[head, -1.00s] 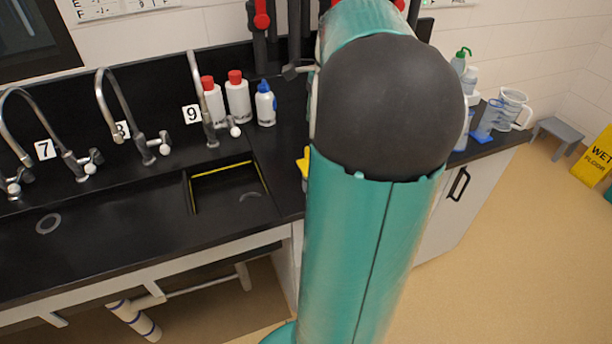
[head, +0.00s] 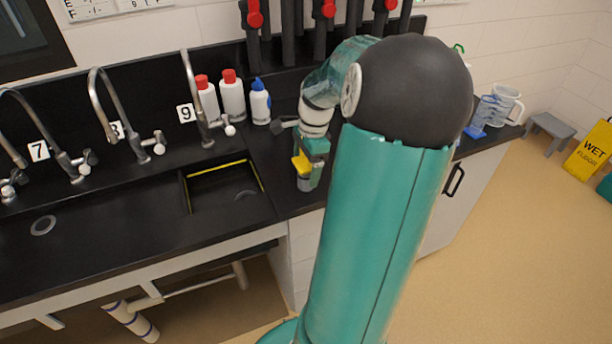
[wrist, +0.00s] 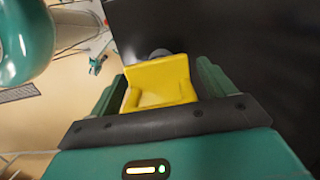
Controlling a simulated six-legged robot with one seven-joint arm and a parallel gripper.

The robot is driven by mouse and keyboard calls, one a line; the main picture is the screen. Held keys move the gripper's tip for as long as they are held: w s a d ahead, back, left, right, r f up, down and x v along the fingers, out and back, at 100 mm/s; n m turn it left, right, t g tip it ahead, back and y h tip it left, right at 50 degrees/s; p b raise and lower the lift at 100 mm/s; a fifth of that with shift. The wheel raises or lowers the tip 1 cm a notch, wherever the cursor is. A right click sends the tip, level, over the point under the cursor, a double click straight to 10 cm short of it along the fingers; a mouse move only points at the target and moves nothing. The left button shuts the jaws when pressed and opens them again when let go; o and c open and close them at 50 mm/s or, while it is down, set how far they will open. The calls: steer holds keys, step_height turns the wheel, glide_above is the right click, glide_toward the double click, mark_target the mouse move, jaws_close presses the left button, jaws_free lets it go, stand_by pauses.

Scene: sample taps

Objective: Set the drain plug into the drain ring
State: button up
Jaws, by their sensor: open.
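A yellow block-shaped piece (wrist: 160,82) with a dark grey round end behind it sits between my teal fingers in the wrist view; it appears to be the drain plug. In the head view its yellow part (head: 301,163) shows above a grey end (head: 305,184), by the counter's front edge right of the basin. My gripper (head: 312,160) is open around it; I cannot tell whether a finger touches it. A grey ring (head: 43,225) lies in the sink surface below tap 7. Another ring-like arc (head: 245,196) shows partly inside the yellow-edged basin. Which is the drain ring is unclear.
Several curved taps (head: 112,110) stand along the back of the black counter. Two red-capped bottles (head: 232,98) and a blue-capped bottle (head: 260,104) stand behind the gripper. Clear jugs (head: 503,104) stand at the right end.

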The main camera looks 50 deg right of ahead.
steer(key=c, duration=1.3)
steer(key=shift+c, duration=0.2)
steer(key=shift+r, duration=0.1)
steer(key=shift+r, duration=0.25)
step_height(320, 180, up, 2)
steer(key=shift+r, duration=0.1)
steer(key=s+a+r, duration=0.9)
steer(key=a+r, duration=0.1)
steer(key=shift+a, duration=0.25)
